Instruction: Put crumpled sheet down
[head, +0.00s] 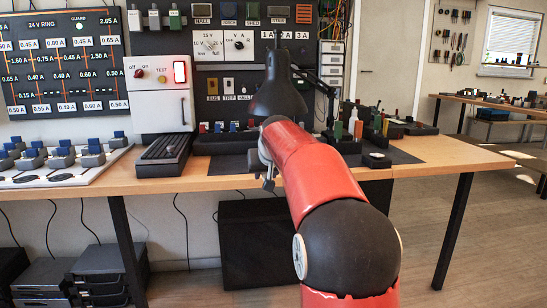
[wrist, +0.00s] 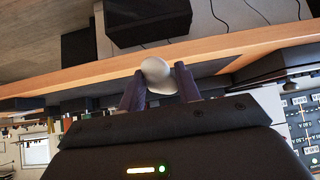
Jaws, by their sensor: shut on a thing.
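The crumpled sheet (wrist: 157,72) is a small pale grey-white ball in the wrist view. My gripper (wrist: 160,88) is shut on it, with one dark finger on each side. Behind the ball, the wrist view shows the wooden edge of the table. In the head view my gripper (head: 268,180) is a small grey part at the table's front edge, mostly hidden by my red arm. The sheet cannot be made out there. I cannot tell how far it is from the table.
The wooden table (head: 237,182) carries a dark ridged block (head: 163,155), a white board with blue-topped pieces (head: 62,160), a black lamp (head: 277,95) and several small parts. A dark mat (head: 400,157) lies at right. A black box (head: 250,243) stands underneath.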

